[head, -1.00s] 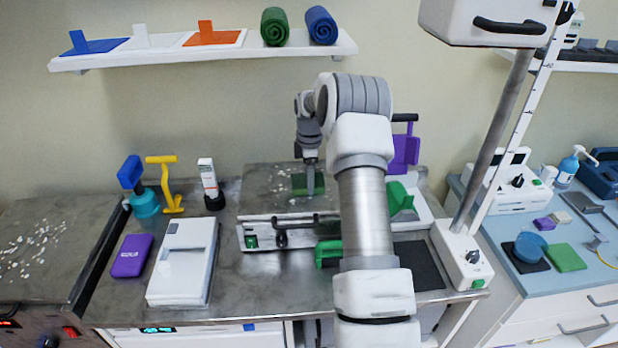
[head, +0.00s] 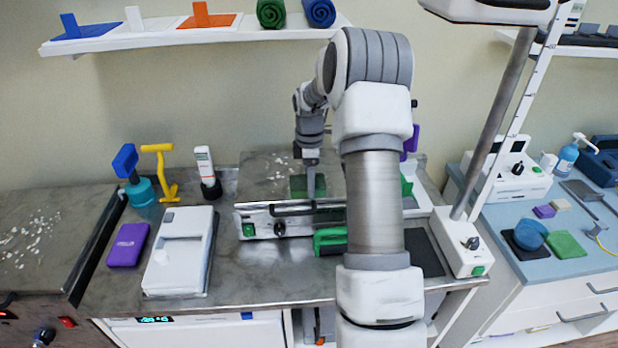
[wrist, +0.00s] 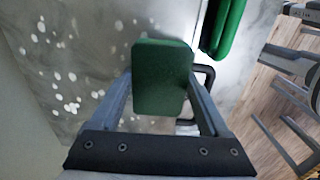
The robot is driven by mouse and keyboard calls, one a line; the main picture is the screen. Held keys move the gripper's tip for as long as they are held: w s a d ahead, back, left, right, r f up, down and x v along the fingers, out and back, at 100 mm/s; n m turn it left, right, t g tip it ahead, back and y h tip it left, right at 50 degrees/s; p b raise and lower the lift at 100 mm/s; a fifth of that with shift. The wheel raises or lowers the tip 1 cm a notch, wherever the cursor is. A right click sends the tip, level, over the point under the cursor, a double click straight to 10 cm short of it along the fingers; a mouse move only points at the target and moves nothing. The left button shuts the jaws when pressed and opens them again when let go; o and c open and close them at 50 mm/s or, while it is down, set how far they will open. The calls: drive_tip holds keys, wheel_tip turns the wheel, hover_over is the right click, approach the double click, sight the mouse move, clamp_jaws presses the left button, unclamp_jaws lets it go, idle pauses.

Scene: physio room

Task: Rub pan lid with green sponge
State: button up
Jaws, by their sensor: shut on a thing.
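The pan lid (head: 256,172) is a flat grey metal plate with white specks, on the counter behind a black bar handle. The green sponge (head: 298,186) is a block at the lid's front middle. It also shows in the wrist view (wrist: 161,77), between the two fingers. My gripper (head: 311,180) points down and is shut on the sponge. In the wrist view white specks lie on the metal left of the sponge. The sponge appears to be on or just above the lid; its underside is hidden. My arm covers the lid's right side.
A white device (head: 180,250), a purple box (head: 128,245), a teal-based blue tool (head: 138,190) and a yellow tool (head: 162,175) stand left. A green handle (head: 329,240) is in front. A pole (head: 495,120) rises at right. Bare counter lies front centre.

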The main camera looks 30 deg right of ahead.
sight(296, 162)
drive_tip(key=shift+s+a+f+b, duration=0.1)
drive_tip(key=shift+s+a+b, duration=0.2)
drive_tip(key=shift+s, duration=0.45)
drive_tip(key=shift+s+a+f+b, duration=0.15)
drive_tip(key=shift+s+a, duration=0.25)
drive_tip(key=shift+s, duration=0.35)
drive_tip(key=shift+w+a+r, duration=0.1)
drive_tip(key=shift+w+a, duration=0.2)
drive_tip(key=shift+a, duration=0.35)
drive_tip(key=shift+w+a+r, duration=0.1)
drive_tip(key=shift+w+a, duration=0.2)
drive_tip(key=shift+a, duration=0.35)
drive_tip(key=shift+w+d+p, duration=0.35)
drive_tip(key=shift+w+p, duration=0.05)
drive_tip(key=shift+w, duration=0.3)
drive_tip(key=shift+w+d+p, duration=0.35)
drive_tip(key=shift+w, duration=0.3)
drive_tip(key=shift+w+d+f+p, duration=0.1)
drive_tip(key=shift+w+d+p, duration=0.3)
drive_tip(key=shift+w, duration=0.45)
drive_tip(key=shift+w+d+p, duration=0.25)
drive_tip(key=shift+w+d, duration=0.25)
drive_tip(key=shift+w, duration=0.35)
